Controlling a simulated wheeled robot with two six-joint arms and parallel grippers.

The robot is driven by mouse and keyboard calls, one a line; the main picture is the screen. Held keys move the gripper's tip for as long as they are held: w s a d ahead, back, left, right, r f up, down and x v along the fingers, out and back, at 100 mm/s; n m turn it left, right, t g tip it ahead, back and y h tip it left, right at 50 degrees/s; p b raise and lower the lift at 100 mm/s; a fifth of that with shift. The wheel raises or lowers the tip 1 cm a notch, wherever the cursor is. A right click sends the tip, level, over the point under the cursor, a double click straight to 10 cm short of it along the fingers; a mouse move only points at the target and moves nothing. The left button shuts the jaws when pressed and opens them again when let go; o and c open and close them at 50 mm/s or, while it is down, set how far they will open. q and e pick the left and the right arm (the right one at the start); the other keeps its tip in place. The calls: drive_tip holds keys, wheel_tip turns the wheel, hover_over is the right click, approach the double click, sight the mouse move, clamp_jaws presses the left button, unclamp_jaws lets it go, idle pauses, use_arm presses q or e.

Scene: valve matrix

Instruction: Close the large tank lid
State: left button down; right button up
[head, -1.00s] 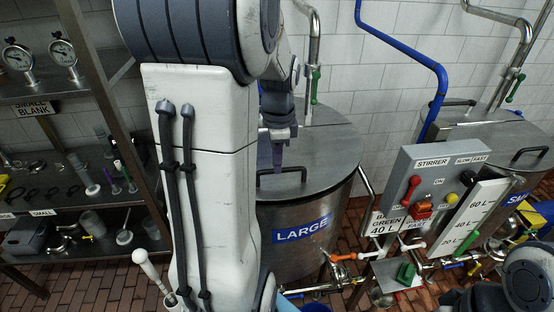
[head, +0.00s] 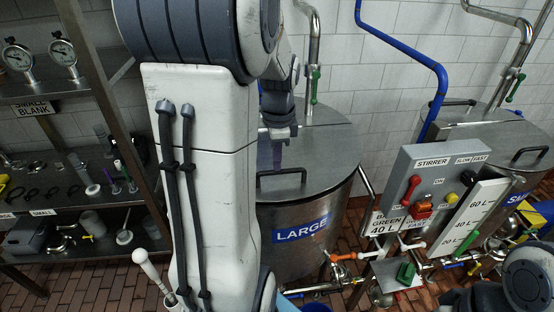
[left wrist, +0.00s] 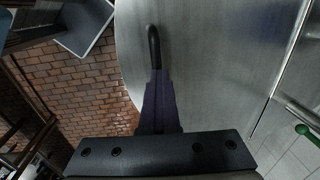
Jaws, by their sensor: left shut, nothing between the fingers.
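The large tank (head: 290,252) is a steel drum with a blue LARGE label. Its steel lid (head: 325,160) lies flat across the top, with no opening visible. The black lid handle (head: 281,179) stands at its front edge. My left gripper (head: 277,164) is shut and empty, pointing down over the lid just behind the handle. In the left wrist view the shut fingers (left wrist: 159,78) overlap one end of the handle (left wrist: 153,45); I cannot tell whether they touch. My left arm hides the lid's left part. My right gripper is not in view.
A control panel (head: 430,185) with switches and valves stands right of the tank. A smaller tank (head: 490,135) is behind it. A shelf rack (head: 85,95) with gauges and fittings is at the left. A steel pipe (head: 314,60) rises behind the lid.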

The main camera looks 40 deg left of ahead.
use_arm(q)
drive_tip(key=c, duration=1.5)
unclamp_jaws()
drive_tip(key=o, duration=0.7)
drive_tip(key=shift+c, duration=0.2)
wheel_tip(320, 180, up, 10)
drive_tip(key=b, duration=0.2)
drive_tip(key=shift+s+d+r, duration=0.2)
drive_tip(key=shift+s+d, duration=0.15)
drive_tip(key=shift+d, duration=0.1)
